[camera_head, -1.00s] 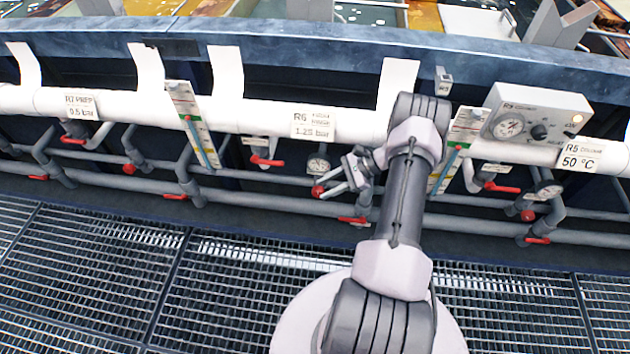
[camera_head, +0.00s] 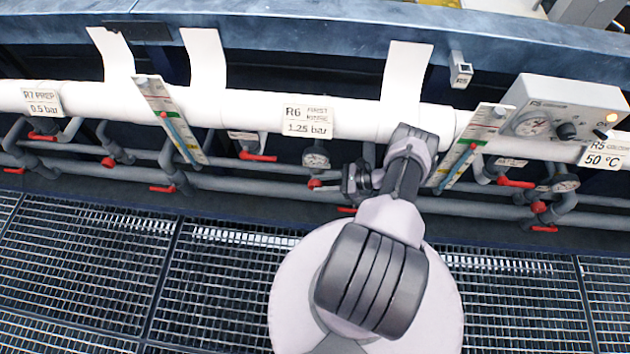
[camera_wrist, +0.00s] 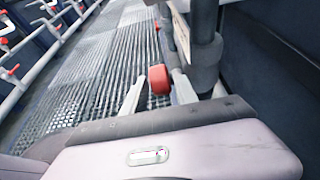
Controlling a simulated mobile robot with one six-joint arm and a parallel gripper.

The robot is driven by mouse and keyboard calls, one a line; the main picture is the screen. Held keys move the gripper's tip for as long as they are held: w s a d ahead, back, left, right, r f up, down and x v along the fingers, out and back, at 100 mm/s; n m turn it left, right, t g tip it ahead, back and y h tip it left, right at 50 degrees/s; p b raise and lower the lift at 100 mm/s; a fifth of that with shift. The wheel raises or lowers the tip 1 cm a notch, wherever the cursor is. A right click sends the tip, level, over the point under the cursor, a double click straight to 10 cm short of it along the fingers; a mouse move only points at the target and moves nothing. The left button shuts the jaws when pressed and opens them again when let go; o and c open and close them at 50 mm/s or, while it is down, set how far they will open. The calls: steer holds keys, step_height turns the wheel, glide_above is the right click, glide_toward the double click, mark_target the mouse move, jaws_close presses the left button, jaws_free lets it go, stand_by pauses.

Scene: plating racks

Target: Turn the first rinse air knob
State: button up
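The R6 sign (camera_head: 306,121) reads "First rinse" and "1.25 bar" on the white pipe. Below it hangs a round gauge (camera_head: 316,158) with a red knob (camera_head: 314,184) beneath it. In the wrist view the red knob (camera_wrist: 158,80) sits between the two pale fingers of my gripper (camera_wrist: 160,90). The fingers are spread, with a gap at the left finger; the right finger is close to the knob, and I cannot tell whether it touches. In the head view my gripper (camera_head: 331,187) is at the knob, small and partly hidden by my wrist.
A red lever valve (camera_head: 258,156) is left of the gauge. A strip gauge (camera_head: 459,162) stands right of my arm, near the R5 control box (camera_head: 563,112) with its 50 °C sign (camera_head: 604,160). Grey pipes run behind. The grating floor (camera_head: 90,270) is clear.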

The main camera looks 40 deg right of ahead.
mark_target(321, 184)
steer(key=shift+x, duration=1.4)
jaws_close()
steer(key=shift+t+y, duration=0.5)
steer(key=shift+t, duration=0.1)
jaws_free()
steer(key=v, duration=0.7)
steer(key=shift+s+d, duration=0.2)
